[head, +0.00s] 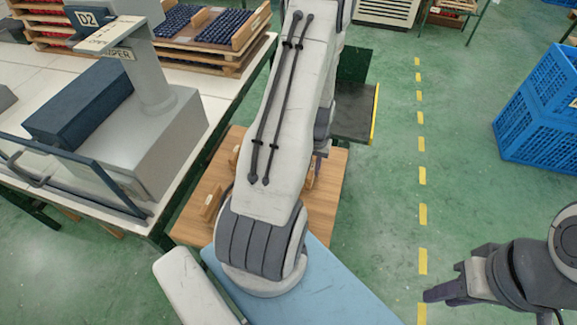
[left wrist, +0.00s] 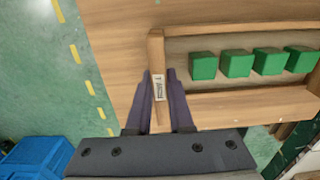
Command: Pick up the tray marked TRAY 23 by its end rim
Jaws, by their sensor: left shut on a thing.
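In the left wrist view a wooden tray (left wrist: 156,48) with a pale wooden rim holds several green cubes (left wrist: 237,63) in a row. A small white label (left wrist: 159,88) is on its end rim; its number is too small to read. My left gripper (left wrist: 159,73) is shut on this end rim, one dark finger on each side, by the label. Whether the tray is raised cannot be told. In the head view my left arm hides most of the tray and the gripper. My right gripper (head: 428,295) hangs over the floor at the lower right, its opening unclear.
A wooden table (head: 338,190) lies under my left arm, with small wooden pieces (head: 212,203) on it. A white bench (head: 215,75) with a grey machine (head: 165,130) stands at left. Blue crates (head: 540,125) stand at right. Green floor between is clear.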

